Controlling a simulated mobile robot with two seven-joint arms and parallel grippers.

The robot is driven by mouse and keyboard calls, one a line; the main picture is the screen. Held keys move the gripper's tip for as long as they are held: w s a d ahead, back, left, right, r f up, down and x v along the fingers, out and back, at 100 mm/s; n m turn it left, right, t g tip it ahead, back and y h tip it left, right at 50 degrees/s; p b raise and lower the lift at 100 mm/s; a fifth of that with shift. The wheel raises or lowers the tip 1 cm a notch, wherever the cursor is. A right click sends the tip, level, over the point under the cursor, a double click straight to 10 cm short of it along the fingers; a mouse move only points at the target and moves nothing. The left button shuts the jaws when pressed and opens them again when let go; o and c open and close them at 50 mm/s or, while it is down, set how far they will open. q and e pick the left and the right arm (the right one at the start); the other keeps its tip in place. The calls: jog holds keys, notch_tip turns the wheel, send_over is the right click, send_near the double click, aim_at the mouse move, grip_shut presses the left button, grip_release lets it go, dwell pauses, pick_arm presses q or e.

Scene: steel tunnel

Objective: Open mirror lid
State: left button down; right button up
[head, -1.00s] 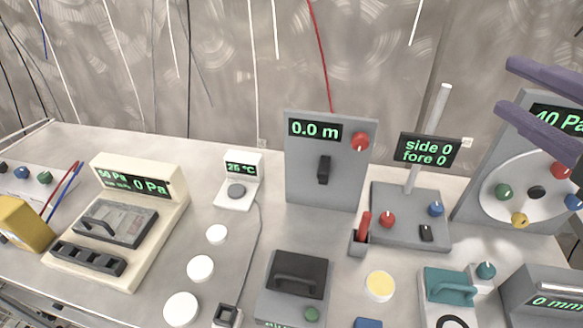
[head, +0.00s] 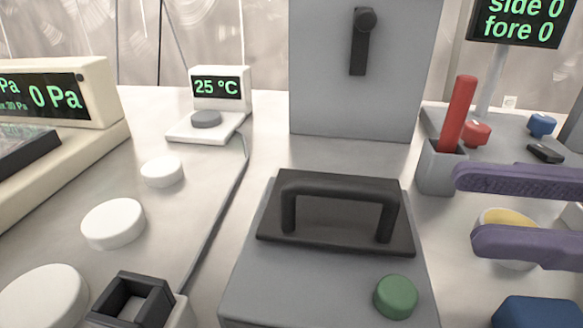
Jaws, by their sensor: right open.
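A black lid (head: 335,245) with a raised black bar handle (head: 338,190) lies flat and shut on a grey box (head: 270,290). A green knob (head: 396,297) sits on the box top at the lid's front right. No mirror shows. My right gripper (head: 466,211) comes in from the right with its two purple fingers apart and nothing between them. Its tips point left and appear to the right of the lid, apart from it in the picture. My left gripper is not in view.
A red stick (head: 458,112) stands in a grey holder (head: 438,168) behind the right gripper. A yellow-topped button (head: 508,219) is partly hidden by the fingers. A grey panel (head: 310,60) with a black lever stands behind the box. White round buttons (head: 113,223) lie left.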

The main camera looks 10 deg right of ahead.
aim_at(347, 184)
jog(key=p+x, duration=0.1)
jog(key=x, duration=0.8)
jog(key=shift+a, duration=0.35)
grip_shut()
dwell(0.9)
